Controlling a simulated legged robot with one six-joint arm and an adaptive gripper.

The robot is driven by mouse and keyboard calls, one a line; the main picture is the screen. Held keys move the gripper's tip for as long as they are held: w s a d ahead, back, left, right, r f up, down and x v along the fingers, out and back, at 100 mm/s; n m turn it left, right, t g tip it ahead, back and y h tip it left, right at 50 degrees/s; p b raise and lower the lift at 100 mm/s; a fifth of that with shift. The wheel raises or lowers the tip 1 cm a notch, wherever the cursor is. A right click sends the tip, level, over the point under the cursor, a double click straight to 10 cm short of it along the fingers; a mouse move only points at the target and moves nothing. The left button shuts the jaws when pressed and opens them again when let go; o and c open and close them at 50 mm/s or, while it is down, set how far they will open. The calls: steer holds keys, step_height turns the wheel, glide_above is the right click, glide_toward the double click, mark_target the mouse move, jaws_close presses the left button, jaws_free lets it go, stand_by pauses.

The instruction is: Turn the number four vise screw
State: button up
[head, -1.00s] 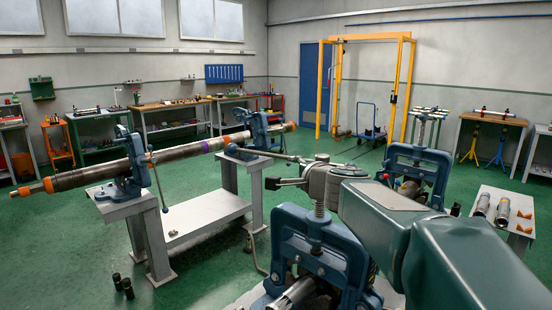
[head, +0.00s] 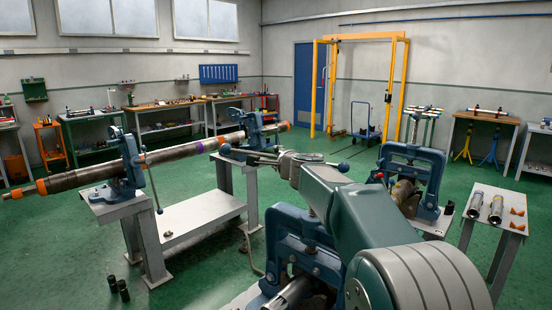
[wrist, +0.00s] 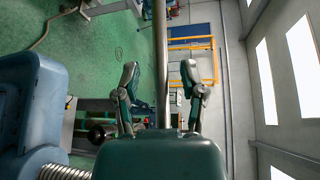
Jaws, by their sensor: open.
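My gripper (head: 258,159) is open above the near right blue vise (head: 296,243); its two fingers also show in the wrist view (wrist: 160,74). A grey handle bar (wrist: 160,40) runs between the spread fingers, with a gap on each side. In the head view, the bar has a dark blue ball (head: 343,167) at its right end. A threaded screw (wrist: 65,172) shows at the wrist view's lower left, beside a large blue casting (wrist: 30,105). My arm hides the near vise's screw in the head view. I cannot read any vise numbers.
Another blue vise (head: 412,160) stands at the right. A long pipe (head: 170,153) lies in two vises on the left bench (head: 195,222). A small table (head: 490,205) with short pipes stands at right.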

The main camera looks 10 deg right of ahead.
steer(key=shift+w+a, duration=0.35)
steer(key=shift+a, duration=0.15)
steer(key=shift+d, duration=0.3)
jaws_close()
steer(key=shift+w+d+f+h, duration=0.15)
steer(key=shift+w+h, duration=0.1)
steer(key=shift+h, duration=0.15)
steer(key=shift+m, duration=0.3)
steer(key=shift+w+d+m+h, duration=0.25)
steer(key=shift+m+h, duration=0.05)
steer(key=shift+h, duration=0.2)
steer(key=shift+w+d+m+h, duration=0.4)
steer(key=shift+m+h, duration=0.1)
steer(key=shift+h, duration=0.3)
